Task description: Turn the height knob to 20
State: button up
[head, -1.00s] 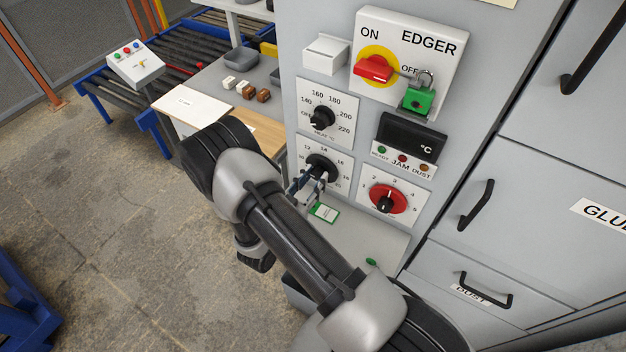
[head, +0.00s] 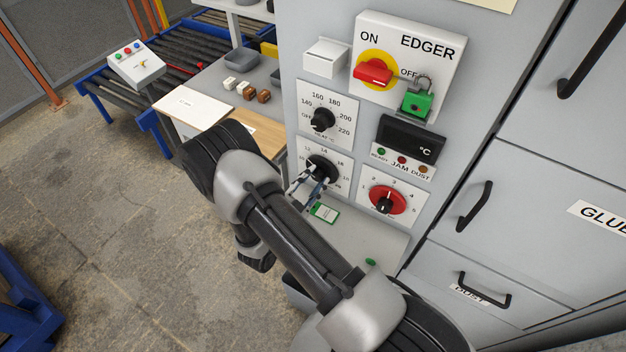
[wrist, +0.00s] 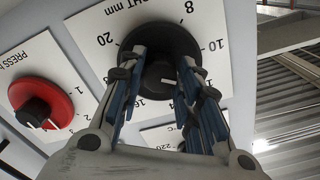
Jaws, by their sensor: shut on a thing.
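The height knob (wrist: 160,38) is a black knob on a white dial plate (wrist: 91,58) lettered "…GHT mm", with 8, 10, 16 and 20 readable around it in the wrist view. In the head view the knob (head: 322,167) is on the grey machine panel, below the heat knob. My gripper (wrist: 164,68) has one blue-padded finger on each side of the knob and is shut on it. The gripper (head: 313,181) also shows at the dial in the head view. A small white mark shows on the knob between the fingers; I cannot tell the exact setting.
A red-and-black press knob (head: 386,200) is right of the height dial. The heat knob (head: 321,120) is above, with a dark °C display (head: 410,138) beside it. A green padlock (head: 417,102) hangs at the EDGER switch (head: 374,72). A green-edged card (head: 324,212) lies on the ledge below.

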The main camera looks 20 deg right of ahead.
jog(key=m, duration=0.4)
jog(key=shift+m, duration=0.3)
jog(key=m, duration=1)
jog(key=shift+r+b, duration=0.1)
jog(key=shift+b, duration=0.2)
jog(key=m+b, duration=0.1)
jog(key=m, duration=0.4)
jog(key=shift+m, duration=0.3)
jog(key=m+b, duration=0.1)
jog(key=m, duration=0.3)
jog(key=m+b, duration=0.1)
jog(key=m, duration=0.4)
jog(key=m+b, duration=0.3)
jog(key=m, duration=0.2)
jog(key=shift+d, duration=0.1)
jog(key=shift+s+m+b, duration=0.1)
jog(key=shift+m+b, duration=0.9)
jog(key=shift+m, duration=1.1)
jog(key=shift+r, duration=0.1)
